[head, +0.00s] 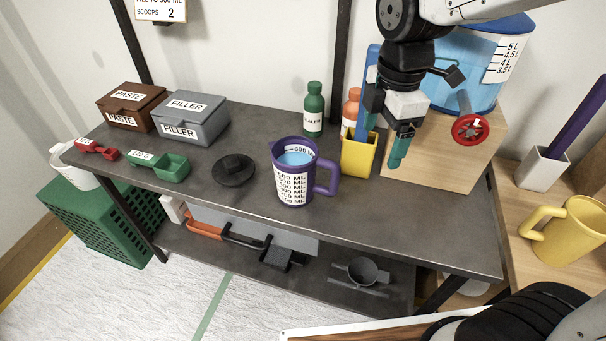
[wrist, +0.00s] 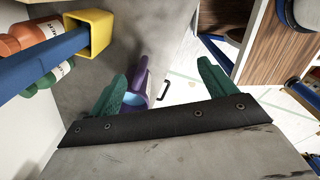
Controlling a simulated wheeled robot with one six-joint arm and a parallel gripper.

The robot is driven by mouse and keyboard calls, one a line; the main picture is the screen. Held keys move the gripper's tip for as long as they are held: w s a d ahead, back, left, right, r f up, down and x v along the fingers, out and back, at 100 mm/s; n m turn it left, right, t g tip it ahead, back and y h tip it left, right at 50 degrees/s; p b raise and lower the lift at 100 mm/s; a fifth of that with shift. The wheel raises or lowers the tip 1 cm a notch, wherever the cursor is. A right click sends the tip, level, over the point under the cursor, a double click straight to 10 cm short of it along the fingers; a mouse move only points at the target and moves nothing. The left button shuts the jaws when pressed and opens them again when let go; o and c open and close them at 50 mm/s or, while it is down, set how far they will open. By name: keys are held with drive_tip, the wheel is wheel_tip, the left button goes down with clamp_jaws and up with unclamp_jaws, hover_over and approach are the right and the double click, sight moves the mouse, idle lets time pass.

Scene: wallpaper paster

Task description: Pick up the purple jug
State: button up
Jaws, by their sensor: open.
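The purple jug (head: 295,172) stands upright on the grey metal table, with blue liquid inside, a white scale label on its front and its handle to the right. My gripper (head: 396,148) is above the table to the right of the jug, apart from it, with its green fingers pointing down. In the wrist view the jug (wrist: 141,88) shows partly, beyond the open green fingers of my gripper (wrist: 166,90). Nothing is between the fingers. Part of the jug is hidden there by the gripper's dark bar and left finger.
A yellow holder (head: 358,155) with a blue tool stands between jug and gripper. Behind are a green bottle (head: 313,110) and an orange bottle (head: 351,108). A blue tank (head: 462,72) with a red valve (head: 473,129) sits on a wooden block. A black disc (head: 233,171) lies left of the jug.

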sight(328, 161)
drive_tip(key=w+a+f+n, duration=0.2)
drive_tip(key=n, duration=0.1)
drive_tip(key=w+a+f+n, duration=0.2)
drive_tip(key=a+n, duration=0.1)
drive_tip(key=w+a+f+n, duration=0.2)
drive_tip(key=n, duration=0.2)
drive_tip(key=shift+a+f, duration=0.25)
drive_tip(key=shift+f, duration=0.05)
drive_tip(key=shift+w+a+f+n, duration=0.1)
drive_tip(key=shift+a+f+n, duration=0.1)
drive_tip(key=shift+f+n, duration=0.2)
wheel_tip(328, 161, down, 7)
drive_tip(key=shift+a+f, duration=0.1)
drive_tip(key=shift+f, duration=0.1)
drive_tip(key=c, duration=1.6)
drive_tip(key=shift+r, duration=0.1)
